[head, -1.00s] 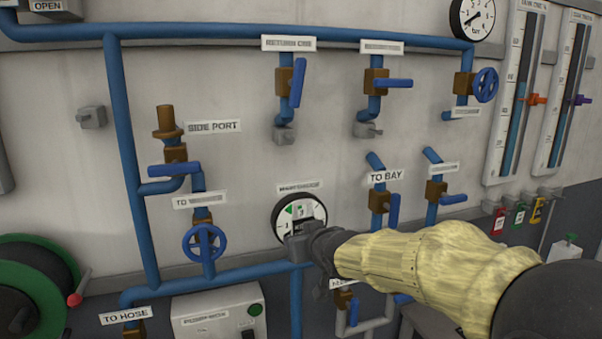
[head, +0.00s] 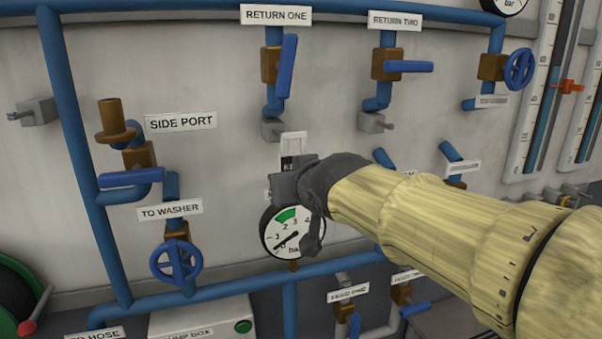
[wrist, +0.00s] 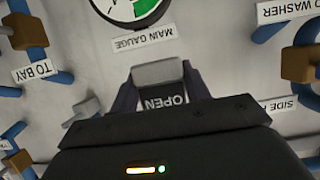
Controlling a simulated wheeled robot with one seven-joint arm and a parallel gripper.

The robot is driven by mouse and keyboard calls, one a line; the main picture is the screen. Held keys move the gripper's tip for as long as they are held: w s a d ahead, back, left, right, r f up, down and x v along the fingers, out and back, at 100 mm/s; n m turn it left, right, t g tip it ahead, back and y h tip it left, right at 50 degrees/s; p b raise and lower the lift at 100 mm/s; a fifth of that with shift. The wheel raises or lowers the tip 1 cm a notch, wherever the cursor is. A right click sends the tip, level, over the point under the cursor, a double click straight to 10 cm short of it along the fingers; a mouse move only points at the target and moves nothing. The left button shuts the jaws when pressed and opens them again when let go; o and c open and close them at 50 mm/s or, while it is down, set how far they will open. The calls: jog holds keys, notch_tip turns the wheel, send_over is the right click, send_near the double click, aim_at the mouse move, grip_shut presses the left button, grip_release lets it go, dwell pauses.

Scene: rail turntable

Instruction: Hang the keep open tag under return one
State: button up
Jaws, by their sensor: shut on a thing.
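My gripper (head: 290,182) is shut on the keep open tag (head: 292,161), a dark plate with white lettering and a pale top loop. In the wrist view the tag (wrist: 165,102) reads OPEN, upside down, between the fingers (wrist: 160,90). The return one label (head: 276,15) is above a brass valve with an upright blue lever. Beneath that valve a grey hook block (head: 272,128) sticks out from the wall. The tag's top is just below and slightly right of this block; I cannot tell whether they touch. My gripper hides the tag's lower part.
The main gauge (head: 291,232) lies just below my gripper. Return two's blue lever (head: 408,66) and its grey hook block (head: 375,122) are to the right. The side port's brass fitting (head: 114,122) juts out at left. Wall between side port and tag is bare.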

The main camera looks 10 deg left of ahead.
jog(key=shift+w+r, duration=0.15)
jog(key=shift+w, duration=0.2)
jog(key=shift+s+a+r, duration=0.1)
jog(key=shift+s+a, duration=0.1)
jog(key=shift+s, duration=0.5)
jog(key=shift+w+a+f, duration=0.3)
jog(key=shift+w+a, duration=0.55)
jog(key=shift+w, duration=0.75)
jog(key=shift+w+a+f, duration=0.25)
jog(key=shift+w+a, duration=0.65)
jog(key=shift+w, duration=0.75)
jog(key=shift+w+a+f, duration=0.3)
jog(key=shift+w+a, duration=0.55)
jog(key=shift+w, duration=0.75)
jog(key=shift+s+a, duration=0.15)
jog(key=shift+s, duration=0.05)
jog(key=shift+w+d, duration=0.15)
jog(key=shift+d, duration=0.2)
jog(key=o, duration=1)
jog(key=shift+a, duration=0.15)
